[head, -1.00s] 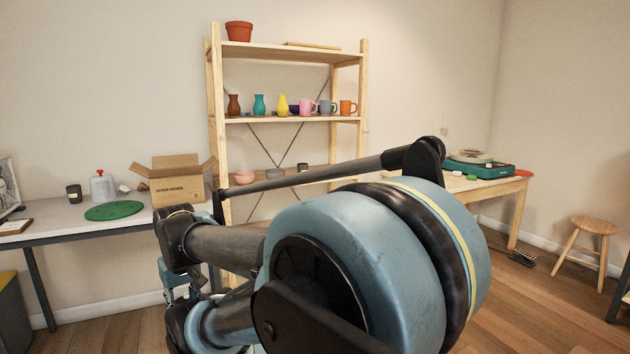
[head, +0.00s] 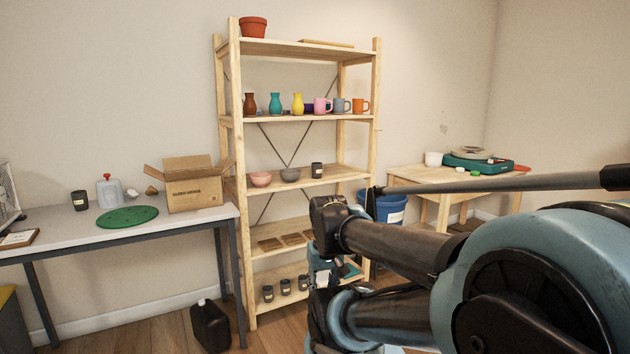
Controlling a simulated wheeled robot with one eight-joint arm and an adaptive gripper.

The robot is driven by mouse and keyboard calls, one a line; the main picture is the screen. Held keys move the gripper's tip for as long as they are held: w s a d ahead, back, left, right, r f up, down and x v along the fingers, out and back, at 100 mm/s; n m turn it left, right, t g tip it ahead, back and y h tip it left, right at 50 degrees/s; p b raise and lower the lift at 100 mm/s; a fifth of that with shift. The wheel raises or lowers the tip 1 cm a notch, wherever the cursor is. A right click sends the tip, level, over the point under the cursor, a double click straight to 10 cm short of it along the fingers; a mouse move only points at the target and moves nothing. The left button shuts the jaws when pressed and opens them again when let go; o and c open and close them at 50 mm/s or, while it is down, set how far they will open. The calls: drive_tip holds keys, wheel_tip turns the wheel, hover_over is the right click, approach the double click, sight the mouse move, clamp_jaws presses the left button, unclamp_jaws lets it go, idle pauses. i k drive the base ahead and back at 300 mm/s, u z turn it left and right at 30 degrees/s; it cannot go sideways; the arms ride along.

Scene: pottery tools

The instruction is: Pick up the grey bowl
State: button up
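A small grey bowl (head: 290,175) sits on the middle shelf of the wooden rack, between a pink bowl (head: 260,179) on its left and a black cup (head: 317,170) on its right. It stands upright and is fully visible. My arm reaches in from the right edge, its wrist end in front of the rack's lower right part, right of and below the bowl. My gripper is not clearly visible; the end of the arm points down and its fingers cannot be made out. Nothing touches the bowl.
The wooden rack (head: 228,160) holds several vases and mugs on the shelf above and tiles and dark cups below. A white table (head: 180,219) with a cardboard box (head: 193,188) stands left. A black canister (head: 210,326) is on the floor. A blue bucket (head: 385,208) stands right of the rack.

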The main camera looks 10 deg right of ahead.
sight(289, 175)
drive_tip(key=z, duration=0.1)
drive_tip(key=i, duration=1)
drive_tip(key=u, duration=0.05)
